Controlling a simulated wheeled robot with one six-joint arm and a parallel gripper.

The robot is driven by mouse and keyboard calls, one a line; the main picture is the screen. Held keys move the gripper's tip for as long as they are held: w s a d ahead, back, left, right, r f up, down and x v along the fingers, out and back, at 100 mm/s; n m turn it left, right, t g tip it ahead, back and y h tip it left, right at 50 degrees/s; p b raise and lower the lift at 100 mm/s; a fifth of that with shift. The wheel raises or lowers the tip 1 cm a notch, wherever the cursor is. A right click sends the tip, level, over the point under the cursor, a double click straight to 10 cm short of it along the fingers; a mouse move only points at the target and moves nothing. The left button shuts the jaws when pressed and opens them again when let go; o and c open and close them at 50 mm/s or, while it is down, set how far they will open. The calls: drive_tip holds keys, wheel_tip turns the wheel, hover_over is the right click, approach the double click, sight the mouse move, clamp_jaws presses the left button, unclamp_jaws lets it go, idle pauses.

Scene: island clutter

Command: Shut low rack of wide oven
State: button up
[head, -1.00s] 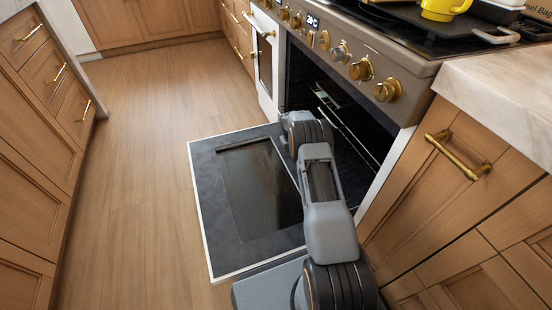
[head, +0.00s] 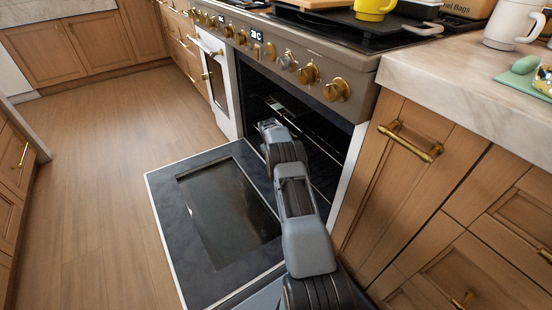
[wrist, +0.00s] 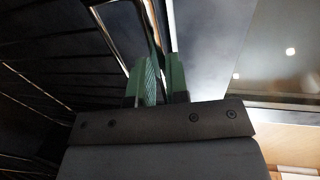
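The wide oven (head: 300,55) stands with its lower door (head: 165,205) folded down flat over the floor. Inside the dark cavity, thin metal rack bars (head: 318,142) show behind my arm; which level they belong to is hard to tell. My arm reaches over the open door to the oven mouth, and its end is hidden in the head view. In the wrist view, my gripper (wrist: 164,75) has its two green fingers close together, with a bright strip beyond them. Dark rack wires (wrist: 40,88) run at the left. Whether the fingers touch or grip anything is unclear.
A narrower white-framed oven door (head: 215,80) is shut to the left. Wooden cabinets with brass handles (head: 412,145) stand at the right, under a marble counter (head: 450,80). A yellow mug (head: 372,9) stands on the cooktop. Wooden floor (head: 100,150) is free at the left.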

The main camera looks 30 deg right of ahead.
drive_tip(key=o, duration=0.5)
drive_tip(key=shift+c, duration=0.2)
drive_tip(key=shift+r, duration=0.1)
wheel_tip(320, 180, up, 13)
drive_tip(key=a+p, duration=0.2)
drive_tip(key=p, duration=0.3)
drive_tip(key=shift+a+r+p, duration=0.2)
drive_tip(key=shift+a+p, duration=0.1)
drive_tip(key=shift+a, duration=0.1)
